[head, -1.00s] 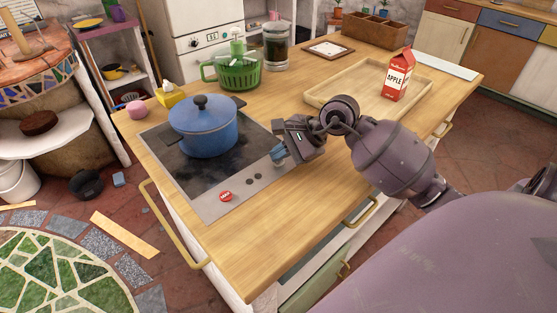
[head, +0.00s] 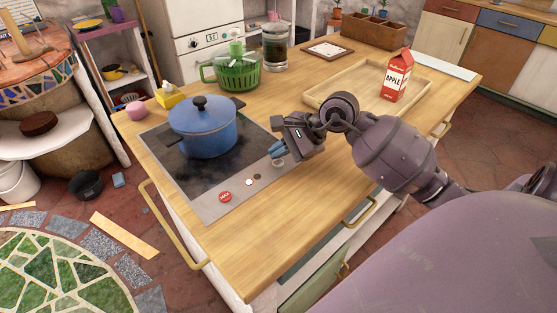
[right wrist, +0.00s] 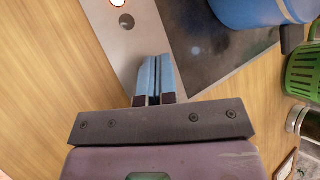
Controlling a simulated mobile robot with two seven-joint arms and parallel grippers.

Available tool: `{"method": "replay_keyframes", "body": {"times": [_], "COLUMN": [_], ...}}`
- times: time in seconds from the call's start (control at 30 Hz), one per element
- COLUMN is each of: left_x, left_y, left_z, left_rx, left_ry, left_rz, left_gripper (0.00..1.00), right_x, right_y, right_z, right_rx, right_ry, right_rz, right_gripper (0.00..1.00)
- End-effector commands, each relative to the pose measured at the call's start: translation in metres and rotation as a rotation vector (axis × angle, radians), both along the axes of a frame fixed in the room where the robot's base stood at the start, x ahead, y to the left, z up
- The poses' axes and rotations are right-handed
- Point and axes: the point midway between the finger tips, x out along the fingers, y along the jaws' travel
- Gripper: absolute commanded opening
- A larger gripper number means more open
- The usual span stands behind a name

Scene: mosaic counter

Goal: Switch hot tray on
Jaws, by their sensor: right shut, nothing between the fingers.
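The hot tray is a dark glass cooktop with a grey control strip (head: 213,207), set in the wooden counter. On the strip are a red round button or badge (head: 225,196), a small whitish disc (head: 249,182) and a dark disc (head: 257,176). The right wrist view shows the whitish disc with a reddish rim (right wrist: 117,2) and the dark disc (right wrist: 126,21). My right gripper (head: 277,151) is shut and empty, its blue fingers over the strip's right end, with a small round control (head: 278,162) just below them. It also shows in the right wrist view (right wrist: 157,60). My left gripper is out of view.
A blue lidded pot (head: 203,128) stands on the glass. A wooden tray (head: 338,87) with a red carton (head: 397,76) lies right. The counter's front is clear.

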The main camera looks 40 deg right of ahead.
Motion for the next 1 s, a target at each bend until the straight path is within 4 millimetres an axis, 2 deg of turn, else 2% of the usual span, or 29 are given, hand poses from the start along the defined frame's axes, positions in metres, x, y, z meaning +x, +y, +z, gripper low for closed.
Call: {"method": "replay_keyframes", "body": {"times": [0.37, 0.63, 1.0], "left_x": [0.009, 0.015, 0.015], "left_y": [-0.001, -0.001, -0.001], "left_z": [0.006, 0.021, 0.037], "left_rx": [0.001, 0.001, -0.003], "left_ry": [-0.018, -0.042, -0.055], "left_rz": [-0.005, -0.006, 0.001], "left_gripper": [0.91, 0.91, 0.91], "right_x": [0.0, 0.0, 0.0], "right_y": [0.0, 0.0, 0.0], "right_z": [0.004, 0.026, 0.055], "right_rx": [0.0, -0.001, -0.001], "right_ry": [-0.001, -0.003, -0.004], "right_rz": [0.0, 0.001, 0.001], "right_gripper": [0.0, 0.0, 0.0]}}
